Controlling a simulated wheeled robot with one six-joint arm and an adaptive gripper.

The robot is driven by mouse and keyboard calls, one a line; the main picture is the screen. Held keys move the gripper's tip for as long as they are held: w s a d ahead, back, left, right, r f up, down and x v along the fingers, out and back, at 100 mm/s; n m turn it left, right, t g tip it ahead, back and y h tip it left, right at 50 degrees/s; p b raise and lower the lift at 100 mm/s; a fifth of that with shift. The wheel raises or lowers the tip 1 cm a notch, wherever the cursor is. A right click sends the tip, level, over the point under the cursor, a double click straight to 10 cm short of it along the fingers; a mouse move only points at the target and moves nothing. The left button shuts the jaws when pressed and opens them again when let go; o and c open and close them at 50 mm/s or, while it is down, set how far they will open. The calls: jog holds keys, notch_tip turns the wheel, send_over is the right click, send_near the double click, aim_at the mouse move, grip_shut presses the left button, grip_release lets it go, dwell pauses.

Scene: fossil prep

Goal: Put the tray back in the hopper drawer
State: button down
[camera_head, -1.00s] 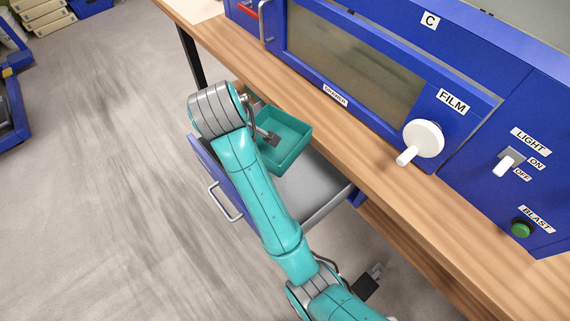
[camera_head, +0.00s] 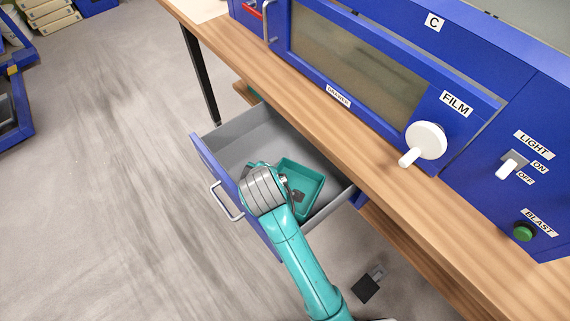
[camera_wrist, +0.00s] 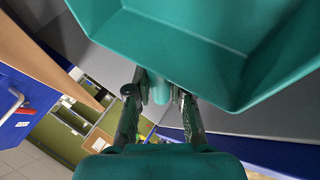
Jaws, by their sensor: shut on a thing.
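The teal tray (camera_head: 310,178) is inside the outline of the open drawer, toward its right part in the head view. I cannot tell whether it touches the drawer floor. In the wrist view, my gripper (camera_wrist: 160,88) reaches the edge of the tray (camera_wrist: 190,40), which fills the upper part. The hopper drawer (camera_head: 240,150) is pulled out below the bench, with grey inside, a blue front and a metal handle (camera_head: 226,202).
The wooden bench top (camera_head: 300,92) overhangs the drawer's back. A blue cabinet (camera_head: 500,130) with a white crank (camera_head: 427,140), a light switch (camera_head: 512,165) and a green button (camera_head: 524,233) stands on it. A small dark object (camera_head: 366,289) lies on the floor.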

aim_at(285, 166)
notch_tip(285, 166, down, 4)
jog(key=w+d, duration=0.1)
jog(key=d, duration=0.1)
jog(key=shift+w+d+r, duration=0.15)
jog(key=shift+w+d, duration=0.2)
jog(key=shift+w, duration=0.05)
jog(key=shift+w+d, duration=0.65)
jog(key=shift+d, duration=0.3)
jog(key=shift+w+d+f, duration=0.25)
jog(key=shift+w+d, duration=0.1)
jog(key=shift+d, duration=0.2)
jog(key=shift+w+d+f, duration=0.2)
jog(key=shift+w+d, duration=0.15)
jog(key=shift+d, duration=0.15)
jog(key=shift+f, duration=0.1)
jog(key=shift+f, duration=0.1)
jog(key=c, duration=1)
grip_release()
jog(key=shift+c, duration=0.2)
